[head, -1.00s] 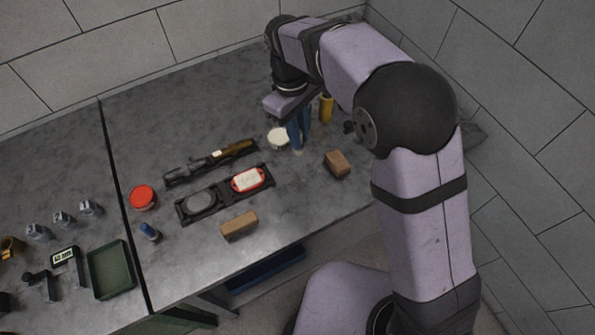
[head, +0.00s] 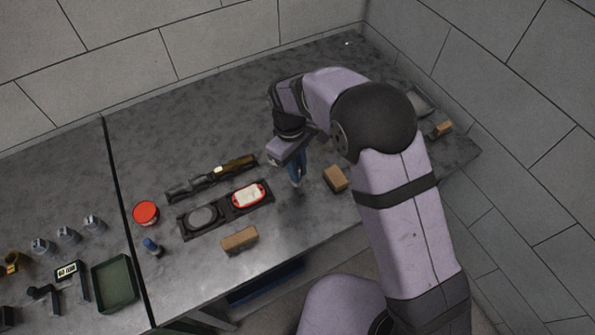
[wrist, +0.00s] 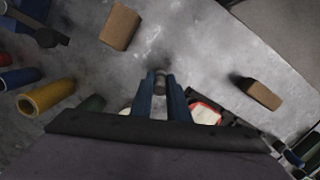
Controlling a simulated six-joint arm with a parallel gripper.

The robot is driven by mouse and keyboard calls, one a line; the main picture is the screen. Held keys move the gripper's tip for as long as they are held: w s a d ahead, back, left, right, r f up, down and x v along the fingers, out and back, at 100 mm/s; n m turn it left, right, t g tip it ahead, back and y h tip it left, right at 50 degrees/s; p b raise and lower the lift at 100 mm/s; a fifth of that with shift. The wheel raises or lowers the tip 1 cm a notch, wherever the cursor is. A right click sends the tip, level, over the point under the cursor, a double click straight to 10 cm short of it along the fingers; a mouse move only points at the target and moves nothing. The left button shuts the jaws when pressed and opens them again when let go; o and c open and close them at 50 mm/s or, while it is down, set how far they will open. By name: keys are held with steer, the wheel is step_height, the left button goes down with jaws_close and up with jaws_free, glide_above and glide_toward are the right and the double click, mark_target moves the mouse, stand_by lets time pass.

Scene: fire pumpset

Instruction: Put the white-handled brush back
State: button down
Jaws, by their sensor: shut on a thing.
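My gripper (head: 296,182) has blue fingers and points down over the right part of the grey table, between the black double tray and a wooden block. In the wrist view its fingers (wrist: 160,88) are closed around a small grey, round-ended thing (wrist: 160,80). Most of that thing is hidden between the fingers, so I cannot tell whether it is the white-handled brush. A long dark rack (head: 190,185) lies behind the double tray; it holds a long tool with a brown end (head: 238,163) and a small white part. I cannot pick out a white handle for certain.
The black double tray (head: 225,207) holds a grey disc and a red-rimmed white piece (head: 248,195). Wooden blocks (head: 239,239) (head: 335,178) lie in front and right. A red-lidded tub (head: 145,212) stands left. A yellow cylinder (wrist: 45,97) shows in the wrist view.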

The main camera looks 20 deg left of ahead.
steer(key=shift+f, duration=1)
steer(key=shift+f, duration=0.15)
steer(key=c, duration=1.7)
jaws_free()
steer(key=r+b, duration=0.1)
steer(key=r, duration=0.3)
steer(key=a+r+b, duration=0.1)
steer(key=r, duration=0.3)
steer(key=r+b, duration=0.1)
steer(key=r, duration=0.3)
steer(key=shift+w+a+r, duration=0.1)
steer(key=shift+w+a, duration=0.05)
steer(key=shift+w, duration=0.15)
